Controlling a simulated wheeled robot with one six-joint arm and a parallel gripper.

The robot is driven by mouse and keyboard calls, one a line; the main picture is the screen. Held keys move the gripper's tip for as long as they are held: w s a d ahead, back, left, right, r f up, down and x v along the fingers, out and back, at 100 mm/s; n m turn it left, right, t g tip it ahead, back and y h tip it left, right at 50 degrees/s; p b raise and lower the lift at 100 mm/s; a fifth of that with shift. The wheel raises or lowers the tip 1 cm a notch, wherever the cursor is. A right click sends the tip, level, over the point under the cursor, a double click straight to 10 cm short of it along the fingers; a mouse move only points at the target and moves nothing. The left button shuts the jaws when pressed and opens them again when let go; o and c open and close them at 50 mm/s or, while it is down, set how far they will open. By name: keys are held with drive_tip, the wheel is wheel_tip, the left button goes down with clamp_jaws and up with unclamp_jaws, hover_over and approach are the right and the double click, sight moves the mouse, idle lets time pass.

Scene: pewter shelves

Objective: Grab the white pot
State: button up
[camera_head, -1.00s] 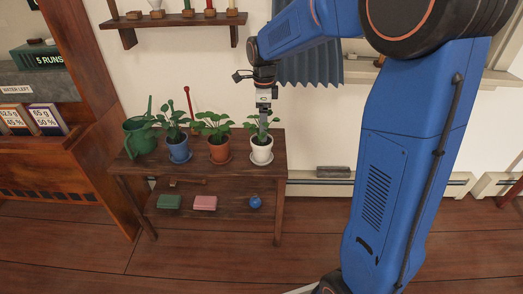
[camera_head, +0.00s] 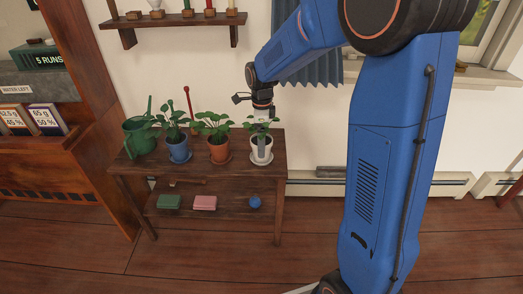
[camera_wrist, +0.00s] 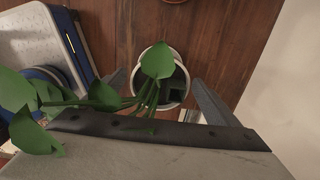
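The white pot (camera_head: 261,157) stands on its saucer at the right end of the wooden table's top and holds a green leafy plant. In the wrist view the white pot's rim (camera_wrist: 184,88) shows below the leaves, between my two fingers. My gripper (camera_head: 262,147) points down over the pot, with a grey finger in front of the plant and the pot's upper part. In the wrist view my gripper (camera_wrist: 160,84) is open, one finger on each side of the rim. Whether a finger touches the pot is not clear. Leaves hide part of the rim.
A terracotta pot (camera_head: 219,153) and a blue pot (camera_head: 179,150) with plants stand left of it on the wooden table (camera_head: 200,171), beyond them a green watering can (camera_head: 137,138). A blue ball (camera_head: 255,202) lies on the lower shelf. A wall shelf (camera_head: 180,20) hangs above.

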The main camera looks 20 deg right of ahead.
drive_tip(key=c, duration=1.6)
drive_tip(key=shift+c, duration=0.2)
